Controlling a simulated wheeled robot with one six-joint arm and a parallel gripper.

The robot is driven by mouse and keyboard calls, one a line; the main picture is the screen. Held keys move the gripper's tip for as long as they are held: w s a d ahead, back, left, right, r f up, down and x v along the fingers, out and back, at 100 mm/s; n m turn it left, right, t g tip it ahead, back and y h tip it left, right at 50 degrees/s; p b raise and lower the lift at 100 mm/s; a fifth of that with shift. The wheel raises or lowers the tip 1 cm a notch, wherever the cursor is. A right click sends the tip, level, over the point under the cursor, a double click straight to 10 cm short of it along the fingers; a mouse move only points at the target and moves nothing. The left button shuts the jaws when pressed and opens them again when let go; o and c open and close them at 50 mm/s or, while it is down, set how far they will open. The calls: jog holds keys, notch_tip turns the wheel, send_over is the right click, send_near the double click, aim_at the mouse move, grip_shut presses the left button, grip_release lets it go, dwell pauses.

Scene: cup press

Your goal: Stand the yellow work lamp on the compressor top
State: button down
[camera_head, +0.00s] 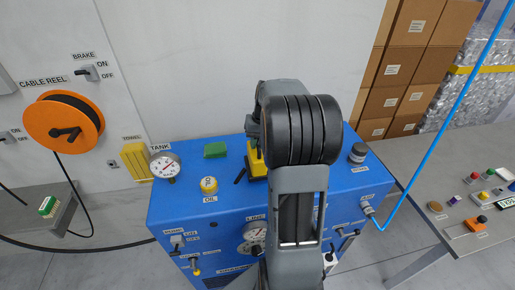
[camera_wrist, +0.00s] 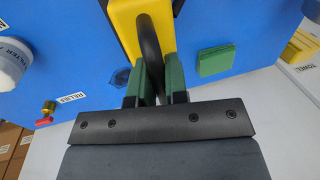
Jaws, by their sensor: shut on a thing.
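The yellow work lamp (camera_head: 257,163) shows in the head view at the back middle of the blue compressor top (camera_head: 225,171), partly hidden behind my arm. In the wrist view the lamp (camera_wrist: 126,22) is a yellow body with a dark curved handle. My gripper (camera_wrist: 162,82) is shut on that handle, one green-padded finger on each side. The lamp's underside is hidden, so I cannot tell whether it touches the top.
On the compressor top are a green block (camera_head: 215,150), a yellow OIL cap (camera_head: 209,185), a TANK gauge (camera_head: 166,166) and a dark-capped FILTER (camera_head: 357,153). A blue hose (camera_head: 437,128) rises at right. A grey workbench (camera_head: 425,183) with small parts stands right.

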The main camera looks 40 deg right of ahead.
jog(key=shift+d+f, duration=0.1)
jog(key=shift+f, duration=1.45)
jog(key=c, duration=1.6)
grip_release()
jog(key=shift+f, duration=0.2)
jog(key=o, duration=0.5)
jog(key=shift+r, duration=0.1)
